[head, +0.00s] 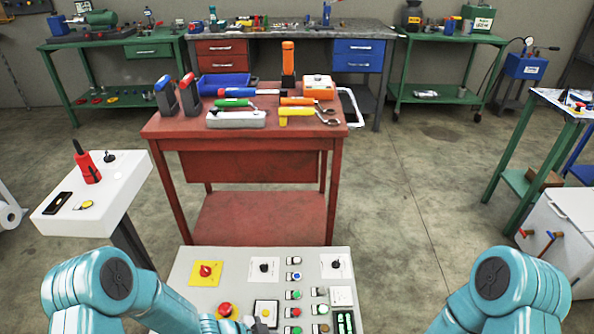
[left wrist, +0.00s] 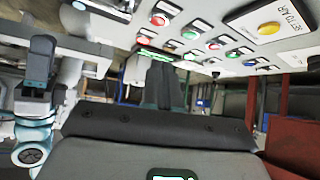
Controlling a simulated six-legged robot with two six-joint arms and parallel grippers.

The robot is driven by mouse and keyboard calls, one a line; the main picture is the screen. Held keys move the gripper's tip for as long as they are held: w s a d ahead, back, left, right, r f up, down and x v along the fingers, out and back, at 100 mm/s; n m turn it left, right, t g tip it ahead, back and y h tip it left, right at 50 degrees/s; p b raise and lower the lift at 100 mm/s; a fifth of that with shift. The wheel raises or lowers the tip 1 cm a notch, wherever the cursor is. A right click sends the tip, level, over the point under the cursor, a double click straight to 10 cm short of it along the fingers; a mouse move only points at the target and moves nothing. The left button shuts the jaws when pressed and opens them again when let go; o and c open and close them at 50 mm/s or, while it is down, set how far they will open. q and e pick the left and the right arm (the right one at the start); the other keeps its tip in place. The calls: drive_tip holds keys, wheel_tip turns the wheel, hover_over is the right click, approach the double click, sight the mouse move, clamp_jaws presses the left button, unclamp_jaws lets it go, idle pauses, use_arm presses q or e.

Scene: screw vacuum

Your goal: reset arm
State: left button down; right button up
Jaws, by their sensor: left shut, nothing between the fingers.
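In the head view my two teal arms come in at the bottom left and bottom right. My left forearm bends in over the lower edge of the control panel (head: 188,255). My left gripper (left wrist: 163,72) shows in the left wrist view with its dark fingers together and nothing between them, close to the panel's buttons. Whether it touches the panel I cannot tell. In the same view a dark grey part on a teal arm at the left edge looks like my right gripper (left wrist: 40,60); its fingers are not clear. The head view does not show my right gripper.
The panel carries a yellow-backed red knob (head: 206,272), a red button (head: 225,309) and several small buttons. A red table (head: 165,125) with tools stands behind it. A white stand (head: 115,190) is at left, a white cabinet (head: 560,215) at right. Floor is clear right of the table.

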use_arm(q)
drive_tip(key=s+a+n+y, duration=0.1)
drive_tip(key=s+n, duration=0.1)
drive_tip(key=n, duration=0.1)
drive_tip(key=s+a+f+n+y, duration=0.1)
drive_tip(key=s+n, duration=0.2)
drive_tip(key=s+a+f+n, duration=0.1)
drive_tip(key=s+a+n, duration=0.1)
drive_tip(key=s+n, duration=0.1)
drive_tip(key=shift+f+n+y, duration=0.15)
drive_tip(key=shift+n+y, duration=0.15)
drive_tip(key=shift+y, duration=0.1)
drive_tip(key=s+a+n+g+y, duration=0.2)
drive_tip(key=s+a+n+g, duration=0.1)
drive_tip(key=s+n, duration=0.45)
wheel_tip(320, 180, up, 12)
drive_tip(key=m+p, duration=0.1)
drive_tip(key=p, duration=1.2)
drive_tip(key=shift+a, duration=0.1)
